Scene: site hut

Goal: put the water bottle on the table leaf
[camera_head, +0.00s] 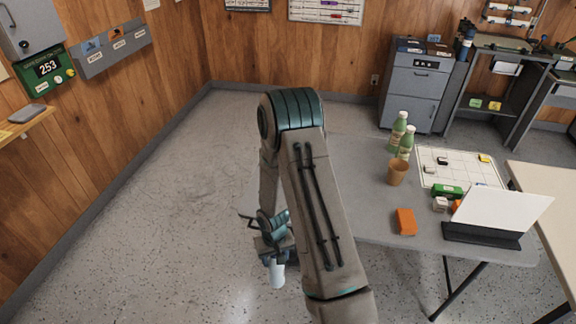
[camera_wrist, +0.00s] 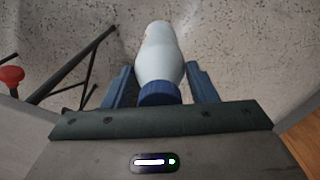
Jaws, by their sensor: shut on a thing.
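A white water bottle with a blue cap (camera_wrist: 159,60) sits between the fingers of my gripper (camera_wrist: 160,88) in the wrist view. My gripper is shut on it near the cap end. In the head view the bottle (camera_head: 277,275) hangs below my gripper (camera_head: 274,255), to the left of the grey table (camera_head: 375,222), with speckled floor around it. My arm covers the table's left part, so which section is the leaf cannot be told.
On the table are two green bottles (camera_head: 398,132), a brown cup (camera_head: 397,172), an orange block (camera_head: 405,221), a white grid sheet (camera_head: 450,167) and a white panel on a black stand (camera_head: 482,235). The tabletop between the cup and the orange block is clear. A grey cabinet (camera_head: 415,90) stands behind.

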